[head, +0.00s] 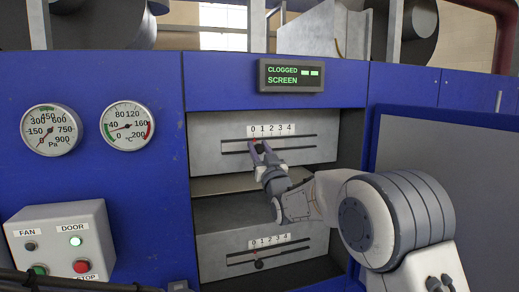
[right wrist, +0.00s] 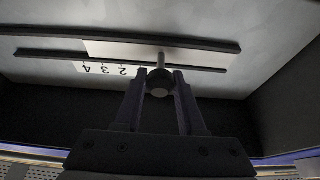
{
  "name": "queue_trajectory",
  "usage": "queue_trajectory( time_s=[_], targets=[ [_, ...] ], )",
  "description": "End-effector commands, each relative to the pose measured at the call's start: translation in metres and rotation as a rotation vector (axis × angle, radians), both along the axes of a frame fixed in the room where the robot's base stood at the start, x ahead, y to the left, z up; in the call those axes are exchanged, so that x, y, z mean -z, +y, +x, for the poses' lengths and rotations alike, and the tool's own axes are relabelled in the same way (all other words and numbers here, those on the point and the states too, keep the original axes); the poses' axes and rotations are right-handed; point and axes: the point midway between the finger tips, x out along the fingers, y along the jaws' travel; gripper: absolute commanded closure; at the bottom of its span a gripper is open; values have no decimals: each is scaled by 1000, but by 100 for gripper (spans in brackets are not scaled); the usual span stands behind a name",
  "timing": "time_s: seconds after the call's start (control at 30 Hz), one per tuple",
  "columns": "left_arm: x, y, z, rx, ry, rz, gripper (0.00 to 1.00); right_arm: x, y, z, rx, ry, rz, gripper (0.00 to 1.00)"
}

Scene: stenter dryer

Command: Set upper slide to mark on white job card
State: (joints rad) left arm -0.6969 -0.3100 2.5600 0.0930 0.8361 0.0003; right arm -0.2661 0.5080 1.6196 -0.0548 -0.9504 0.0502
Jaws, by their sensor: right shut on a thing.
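The upper slide (head: 295,144) is a slotted grey panel with a white 0 to 4 scale (head: 271,129). My right gripper (head: 262,149) reaches it near the 0 end, where a small red mark shows. In the right wrist view its fingers are shut on the dark round slide knob (right wrist: 159,83), whose stem goes into the slot. There the scale (right wrist: 105,69) appears upside down and its low end is hidden by the gripper. I cannot make out a white job card. My left gripper is not in view.
A lower slide with its own scale (head: 269,241) and black knob (head: 259,264) sits below. An open door (head: 450,170) stands at the right. The display (head: 291,76) reads CLOGGED SCREEN. Two gauges and a button box (head: 62,240) are at the left.

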Motion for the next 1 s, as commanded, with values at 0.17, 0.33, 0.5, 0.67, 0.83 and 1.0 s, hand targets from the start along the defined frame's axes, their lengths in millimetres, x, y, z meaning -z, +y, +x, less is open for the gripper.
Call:
queue_trajectory(
  time_s=[0.17, 0.33, 0.5, 0.67, 0.83, 1.0],
  targets=[
    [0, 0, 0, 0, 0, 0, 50, 0, 0, 0, 1, -1, 1, 100],
    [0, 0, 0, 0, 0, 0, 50, -1, 0, 0, 1, -1, 1, 100],
    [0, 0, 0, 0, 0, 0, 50, -1, 0, 0, 1, -1, 1, 100],
    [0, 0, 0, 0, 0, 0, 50, -1, 0, 0, 1, -1, 1, 100],
    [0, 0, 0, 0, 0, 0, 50, -1, 0, 0, 1, -2, 1, 100],
    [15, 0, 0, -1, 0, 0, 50, 3, -19, 6, 5, -5, 2, 100]
  ],
)
